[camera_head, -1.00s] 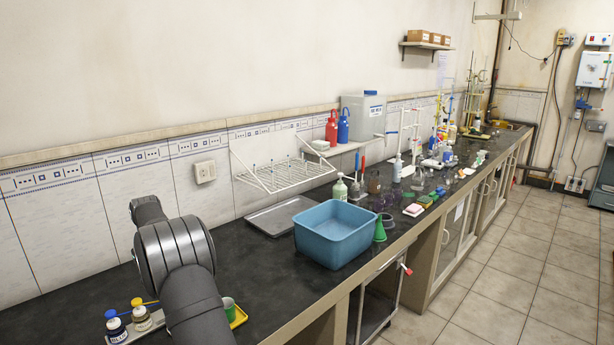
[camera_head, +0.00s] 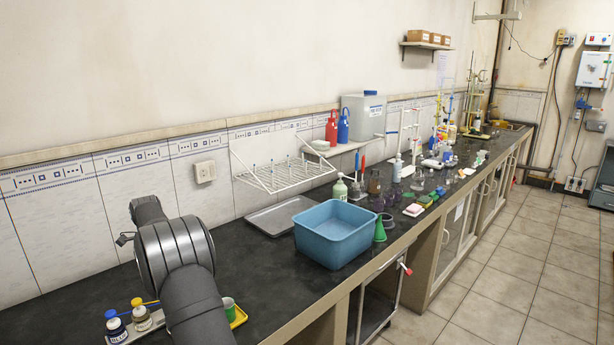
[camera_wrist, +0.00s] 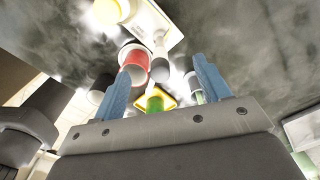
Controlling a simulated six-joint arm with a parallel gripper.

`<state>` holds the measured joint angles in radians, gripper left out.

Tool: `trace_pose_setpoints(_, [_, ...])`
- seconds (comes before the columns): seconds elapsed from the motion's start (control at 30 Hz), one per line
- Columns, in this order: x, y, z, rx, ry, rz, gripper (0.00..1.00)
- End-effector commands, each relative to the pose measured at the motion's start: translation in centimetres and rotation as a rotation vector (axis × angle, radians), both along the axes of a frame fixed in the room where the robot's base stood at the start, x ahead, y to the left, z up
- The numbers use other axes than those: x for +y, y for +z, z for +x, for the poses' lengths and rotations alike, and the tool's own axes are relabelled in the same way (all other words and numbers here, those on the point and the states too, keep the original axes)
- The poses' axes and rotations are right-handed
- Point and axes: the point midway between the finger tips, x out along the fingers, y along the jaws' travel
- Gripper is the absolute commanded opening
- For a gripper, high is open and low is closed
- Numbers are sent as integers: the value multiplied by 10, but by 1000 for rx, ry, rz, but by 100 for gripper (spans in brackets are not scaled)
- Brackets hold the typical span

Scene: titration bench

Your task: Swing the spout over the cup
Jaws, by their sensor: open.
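In the head view, a small green cup (camera_head: 228,304) stands on a yellow tray (camera_head: 240,319), partly hidden by my arm. Left of it, two bottles with a blue cap (camera_head: 111,314) and a yellow cap (camera_head: 137,302) stand on a light base. A green object, apparently the cup (camera_wrist: 155,104), shows between the fingers. A red-sided round vessel (camera_wrist: 134,62) lies beyond the left finger.
A blue basin (camera_head: 334,232) and a grey metal tray (camera_head: 278,216) stand farther along the dark bench, below a white drying rack (camera_head: 283,174). Bottles and glassware crowd the far bench. The bench between my arm and the basin is clear.

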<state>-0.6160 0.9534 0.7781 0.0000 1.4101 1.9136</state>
Motion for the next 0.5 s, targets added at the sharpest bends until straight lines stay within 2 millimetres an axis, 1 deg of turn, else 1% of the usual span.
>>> trace_pose_setpoints(0.3, [0,0,0,0,356,0,69])
trace_pose_setpoints(0.4, [0,0,0,0,449,0,69])
trace_pose_setpoints(0.5, [0,0,0,0,502,0,69])
